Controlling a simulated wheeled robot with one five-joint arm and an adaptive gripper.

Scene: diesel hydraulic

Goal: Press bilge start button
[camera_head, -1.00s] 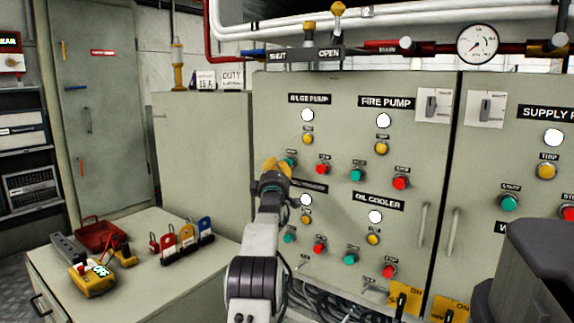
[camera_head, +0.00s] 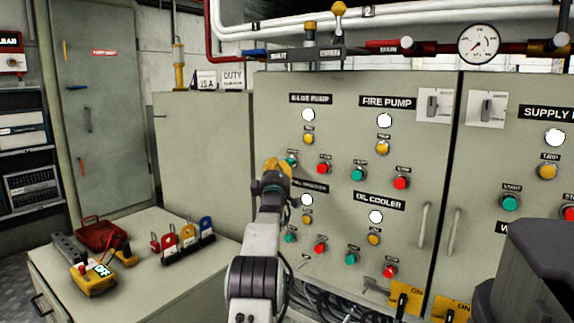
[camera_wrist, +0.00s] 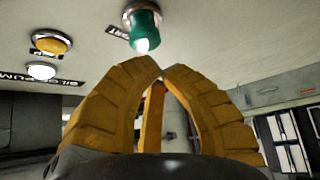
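The green bilge pump start button (camera_head: 291,161) is on the grey panel under the BILGE PUMP label (camera_head: 311,99). It also shows in the wrist view (camera_wrist: 145,30), just beyond my fingertips. My gripper (camera_head: 271,165) is just left of the button in the head view. In the wrist view its yellow fingers (camera_wrist: 160,71) come together at the tips and hold nothing. The tips look apart from the button, with a small gap between.
The red bilge button (camera_head: 323,168) and yellow trip button (camera_head: 308,139) are close by. The oil cooler and fire pump buttons are right and below. A bench (camera_head: 205,258) with a multimeter (camera_head: 95,280) and padlocks stands at left.

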